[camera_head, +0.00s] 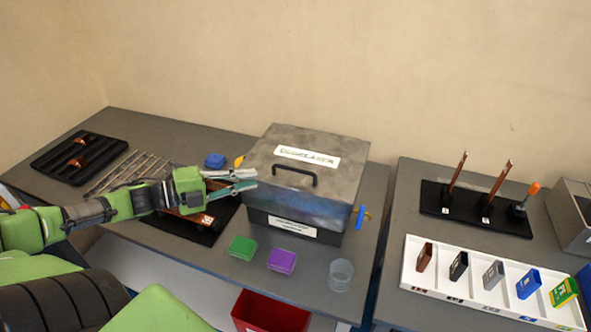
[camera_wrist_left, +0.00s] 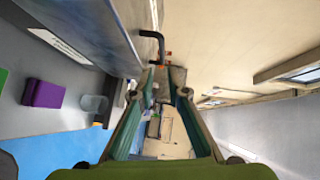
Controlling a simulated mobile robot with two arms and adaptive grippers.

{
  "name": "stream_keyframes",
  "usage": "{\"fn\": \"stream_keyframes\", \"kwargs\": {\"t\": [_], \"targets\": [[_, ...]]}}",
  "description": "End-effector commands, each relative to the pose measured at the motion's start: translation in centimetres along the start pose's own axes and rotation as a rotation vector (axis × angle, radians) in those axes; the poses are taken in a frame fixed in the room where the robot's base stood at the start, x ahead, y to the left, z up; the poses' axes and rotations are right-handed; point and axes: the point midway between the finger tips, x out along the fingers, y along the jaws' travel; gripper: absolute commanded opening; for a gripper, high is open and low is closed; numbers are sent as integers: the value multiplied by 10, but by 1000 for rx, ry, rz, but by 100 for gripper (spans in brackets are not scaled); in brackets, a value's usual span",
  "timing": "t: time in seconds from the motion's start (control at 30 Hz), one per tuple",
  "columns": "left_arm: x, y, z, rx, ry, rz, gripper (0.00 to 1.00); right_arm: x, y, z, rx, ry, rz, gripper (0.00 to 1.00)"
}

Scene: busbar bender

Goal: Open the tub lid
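The tub (camera_head: 292,220) is a dark box on the left table with a closed, stained grey lid (camera_head: 325,158). The lid has a white label (camera_head: 307,157) and a black bar handle (camera_head: 296,175) on its front slope. My left gripper (camera_head: 255,179) is just left of the lid, its fingertips pointing right towards the handle. The fingers are apart with nothing between them. The left wrist view shows the same finger gap (camera_wrist_left: 161,82), with the handle (camera_wrist_left: 152,38) just beyond the tips, apart from them. My right gripper is in neither view.
A green box (camera_head: 242,247), a purple box (camera_head: 282,260) and a clear cup (camera_head: 341,275) stand before the tub. A blue item (camera_head: 215,160) sits behind my left gripper. A red bin (camera_head: 270,312) is below the table edge. Wall space above the lid is clear.

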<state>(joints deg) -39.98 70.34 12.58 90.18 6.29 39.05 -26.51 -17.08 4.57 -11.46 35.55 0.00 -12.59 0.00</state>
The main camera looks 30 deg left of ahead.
Motion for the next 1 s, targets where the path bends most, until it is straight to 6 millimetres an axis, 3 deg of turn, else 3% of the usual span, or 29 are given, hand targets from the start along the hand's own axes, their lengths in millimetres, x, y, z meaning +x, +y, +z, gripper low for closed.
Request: {"fn": "stream_keyframes", "kwargs": {"t": [0.17, 0.67, 1.0], "targets": [[7, -4, -2, 13, 19, -6, 15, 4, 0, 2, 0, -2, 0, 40], [58, -4, -2, 13, 17, -8, 15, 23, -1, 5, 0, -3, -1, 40], [86, -6, -3, 12, 15, -8, 15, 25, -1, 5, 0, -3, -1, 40]]}}
